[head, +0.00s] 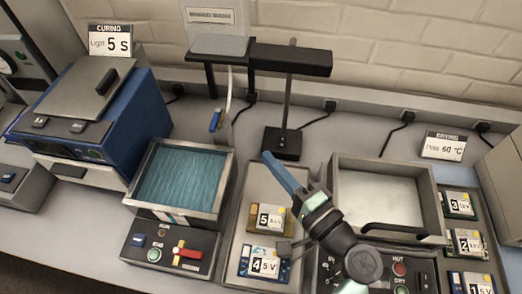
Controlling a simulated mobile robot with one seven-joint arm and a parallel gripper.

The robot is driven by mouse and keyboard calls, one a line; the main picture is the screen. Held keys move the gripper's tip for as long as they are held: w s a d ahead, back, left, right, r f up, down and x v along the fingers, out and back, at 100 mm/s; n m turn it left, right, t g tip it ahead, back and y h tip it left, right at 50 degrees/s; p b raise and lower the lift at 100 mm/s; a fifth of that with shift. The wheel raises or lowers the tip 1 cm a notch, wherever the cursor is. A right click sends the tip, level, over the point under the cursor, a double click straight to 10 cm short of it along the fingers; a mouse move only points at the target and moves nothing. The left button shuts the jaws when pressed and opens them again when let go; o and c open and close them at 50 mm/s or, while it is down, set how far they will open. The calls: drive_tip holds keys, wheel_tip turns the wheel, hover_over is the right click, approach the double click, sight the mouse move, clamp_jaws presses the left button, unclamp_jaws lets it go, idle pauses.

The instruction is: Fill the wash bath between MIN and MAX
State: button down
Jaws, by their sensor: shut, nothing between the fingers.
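The wash bath (228,184) is an open metal box at the left of centre with rippled teal liquid (180,178) inside. A small striped strip (172,214) is on its front side; no MIN or MAX marks can be read, so the level against them cannot be told. A control box (137,259) in front carries a red lever (187,253) and small buttons. A pale tank (216,38) stands behind, with a thin tube and a blue-handled tap (215,121) below it. My gripper (273,161) is shut and empty, right of the bath, apart from it in the picture.
A tray (266,187) with numbered cards 5 and 4 lies right of the bath. A metal drying box (381,198) with a black handle is further right, beside more numbered cards (466,241). A blue curing unit (142,115) stands left. A black lamp stand (284,145) is behind my gripper.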

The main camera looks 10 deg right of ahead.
drive_tip(key=p, duration=0.2)
approach(219, 122)
drive_tip(key=w+d, duration=0.1)
drive_tip(key=w, duration=0.2)
drive_tip(key=a, duration=0.1)
drive_tip(key=w+a+p, duration=0.1)
drive_tip(key=shift+w+a+r, duration=0.2)
drive_tip(key=shift+w+a, duration=0.15)
drive_tip(key=shift+a, duration=0.05)
drive_tip(key=shift+w+a+f+p, duration=0.15)
drive_tip(key=shift+a+p, duration=0.15)
drive_tip(key=shift+a, duration=0.15)
drive_tip(key=shift+a+h, duration=0.1)
drive_tip(key=shift+h, duration=0.2)
drive_tip(key=shift+m, duration=0.3)
